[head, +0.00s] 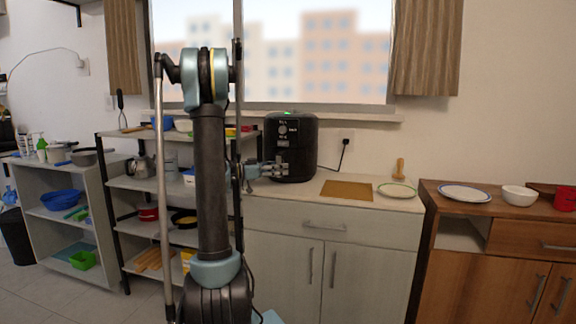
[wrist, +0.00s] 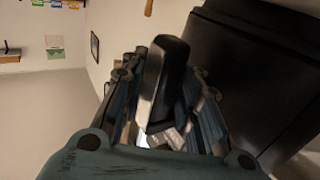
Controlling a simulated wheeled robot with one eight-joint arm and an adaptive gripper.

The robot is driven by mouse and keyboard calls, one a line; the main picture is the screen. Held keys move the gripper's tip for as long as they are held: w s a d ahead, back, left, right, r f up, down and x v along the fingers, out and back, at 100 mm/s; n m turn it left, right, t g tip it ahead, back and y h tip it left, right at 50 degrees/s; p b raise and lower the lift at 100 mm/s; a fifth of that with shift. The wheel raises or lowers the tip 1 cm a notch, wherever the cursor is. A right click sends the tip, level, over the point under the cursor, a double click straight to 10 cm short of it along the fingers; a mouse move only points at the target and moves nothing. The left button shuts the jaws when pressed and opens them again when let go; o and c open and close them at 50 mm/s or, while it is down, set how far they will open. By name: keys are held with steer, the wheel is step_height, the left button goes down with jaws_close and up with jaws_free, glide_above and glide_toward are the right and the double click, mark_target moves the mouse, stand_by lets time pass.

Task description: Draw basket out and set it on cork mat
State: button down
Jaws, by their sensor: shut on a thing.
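A black air fryer (head: 303,143) stands on the counter below the window, and its dark body fills the right of the wrist view (wrist: 262,70). The basket's handle (wrist: 165,75), black with a pale side, sits between the fingers of my gripper (wrist: 165,110). In the head view my gripper (head: 278,170) is at the left front of the fryer, shut on the handle. The basket itself is hidden; I cannot tell how far it is out. The cork mat (head: 347,190) lies flat and bare on the counter, right of the fryer.
A plate (head: 397,190) lies right of the mat, with a wooden pestle-like item (head: 400,168) behind it. A black cord (head: 343,155) runs to the wall socket. Shelves with pots and bowls (head: 150,165) stand left. A wooden cabinet (head: 500,250) stands right.

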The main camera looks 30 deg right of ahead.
steer(key=c, duration=2.1)
jaws_free()
steer(key=shift+w, duration=0.1)
jaws_close()
